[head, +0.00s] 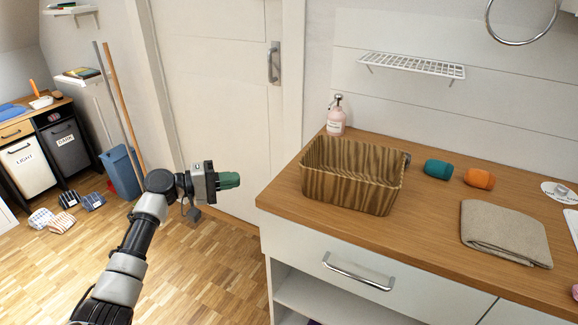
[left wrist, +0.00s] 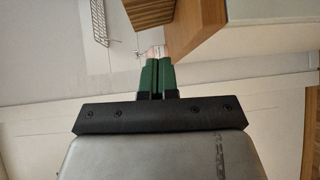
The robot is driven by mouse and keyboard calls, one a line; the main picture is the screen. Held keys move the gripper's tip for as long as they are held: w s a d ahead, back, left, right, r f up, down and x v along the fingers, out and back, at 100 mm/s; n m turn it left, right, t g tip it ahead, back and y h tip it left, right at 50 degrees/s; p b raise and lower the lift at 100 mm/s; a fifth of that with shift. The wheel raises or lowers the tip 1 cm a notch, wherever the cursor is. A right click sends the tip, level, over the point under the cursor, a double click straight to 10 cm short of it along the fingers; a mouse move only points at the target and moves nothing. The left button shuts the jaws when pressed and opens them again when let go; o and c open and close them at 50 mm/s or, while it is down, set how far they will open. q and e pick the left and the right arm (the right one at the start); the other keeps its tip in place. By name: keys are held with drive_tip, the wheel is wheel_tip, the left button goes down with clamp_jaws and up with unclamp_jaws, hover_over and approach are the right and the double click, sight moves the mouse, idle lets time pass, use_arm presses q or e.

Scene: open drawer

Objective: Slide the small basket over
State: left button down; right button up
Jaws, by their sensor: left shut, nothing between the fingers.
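The small basket (head: 352,176), brown with a striped wood-like pattern, stands upright on the left part of the wooden counter (head: 420,234). In the left wrist view a part of the basket (left wrist: 150,12) shows at the top. My left gripper (head: 238,180), with green fingers, is left of the counter's edge, in front of the door, apart from the basket. In the left wrist view its two green fingers (left wrist: 157,66) are together with nothing between them. My right gripper is not in view. The inside of the basket looks empty where visible.
A pink soap bottle (head: 336,118) stands behind the basket. A teal roll (head: 438,169) and an orange roll (head: 479,179) lie to its right, with a folded beige towel (head: 504,233) farther right. A drawer handle (head: 357,272) sticks out in front. A wire shelf (head: 412,65) hangs above.

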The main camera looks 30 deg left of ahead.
use_arm(q)
drive_tip(key=shift+m+h, duration=0.6)
drive_tip(key=shift+h, duration=0.2)
drive_tip(key=w+d+r, duration=0.1)
drive_tip(key=d, duration=0.1)
drive_tip(key=w+d+r+p, duration=0.1)
drive_tip(key=w+d+r, duration=0.2)
drive_tip(key=w+d, duration=0.1)
drive_tip(key=d, duration=0.1)
drive_tip(key=shift+w+d+r, duration=0.1)
drive_tip(key=shift+w+r, duration=0.15)
drive_tip(key=shift+r, duration=0.1)
drive_tip(key=d+p, duration=0.1)
drive_tip(key=d, duration=0.2)
drive_tip(key=shift+w+d+p, duration=0.15)
drive_tip(key=shift+d+p, duration=0.15)
drive_tip(key=shift+d+f, duration=0.1)
drive_tip(key=shift+d, duration=0.4)
